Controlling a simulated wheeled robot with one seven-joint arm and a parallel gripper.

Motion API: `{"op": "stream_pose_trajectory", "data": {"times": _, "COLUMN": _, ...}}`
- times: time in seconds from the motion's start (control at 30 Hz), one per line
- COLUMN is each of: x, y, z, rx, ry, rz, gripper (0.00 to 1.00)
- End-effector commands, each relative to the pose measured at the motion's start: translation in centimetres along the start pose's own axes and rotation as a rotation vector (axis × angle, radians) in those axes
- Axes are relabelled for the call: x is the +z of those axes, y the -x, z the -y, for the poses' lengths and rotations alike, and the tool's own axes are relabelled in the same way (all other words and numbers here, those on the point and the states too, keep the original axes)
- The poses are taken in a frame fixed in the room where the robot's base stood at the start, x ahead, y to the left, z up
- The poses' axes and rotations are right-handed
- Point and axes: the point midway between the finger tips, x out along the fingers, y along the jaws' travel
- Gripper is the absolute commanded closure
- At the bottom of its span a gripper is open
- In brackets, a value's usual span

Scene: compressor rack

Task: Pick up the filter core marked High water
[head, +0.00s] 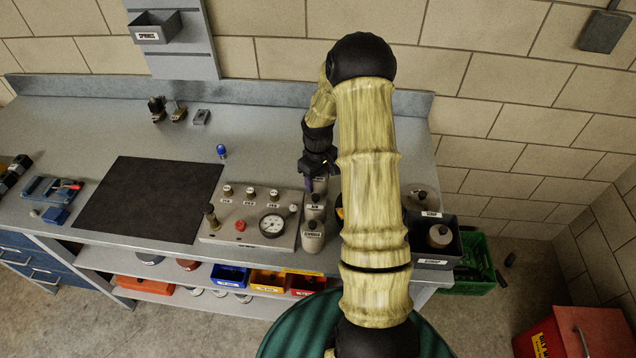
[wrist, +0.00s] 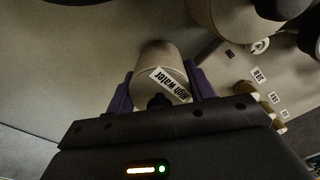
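The filter core marked High water (wrist: 153,62) is a pale grey cylinder with a dark knob and a white label on its top. In the wrist view it sits between the two purple fingers of my gripper (wrist: 160,88). Both fingers lie close along its sides with no clear gap, so my gripper looks shut on it. In the head view my gripper (head: 318,168) is above this core at the back of a row of cores beside the gauge panel. Its label is not readable there, and I cannot tell whether it is off the bench.
Two similar cores, a middle one (head: 315,207) and a front one (head: 313,238), stand in front. The gauge panel (head: 215,235) with knobs is to the left. A dark bin (head: 452,250) holding a core is to the right. The black mat (head: 150,198) is clear.

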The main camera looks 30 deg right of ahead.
Motion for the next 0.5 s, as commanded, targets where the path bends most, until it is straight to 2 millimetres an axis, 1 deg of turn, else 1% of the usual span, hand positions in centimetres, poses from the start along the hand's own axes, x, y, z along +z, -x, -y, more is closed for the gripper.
{"op": "stream_pose_trajectory", "data": {"times": 0.03, "x": 0.0, "y": 0.0, "z": 0.0, "rx": 0.0, "ry": 0.0, "rz": 0.0, "gripper": 0.72}}
{"op": "stream_pose_trajectory", "data": {"times": 0.07, "x": 0.0, "y": 0.0, "z": 0.0, "rx": 0.0, "ry": 0.0, "rz": 0.0, "gripper": 0.78}}
{"op": "stream_pose_trajectory", "data": {"times": 0.33, "x": -0.1, "y": 0.2, "z": 0.0, "rx": 0.001, "ry": 0.0, "rz": -0.002, "gripper": 0.78}}
{"op": "stream_pose_trajectory", "data": {"times": 0.43, "x": -0.1, "y": 0.8, "z": -0.1, "rx": 0.002, "ry": 0.0, "rz": -0.003, "gripper": 0.78}}
{"op": "stream_pose_trajectory", "data": {"times": 0.5, "x": -0.1, "y": 1.6, "z": -0.1, "rx": 0.003, "ry": 0.0, "rz": -0.003, "gripper": 0.78}}
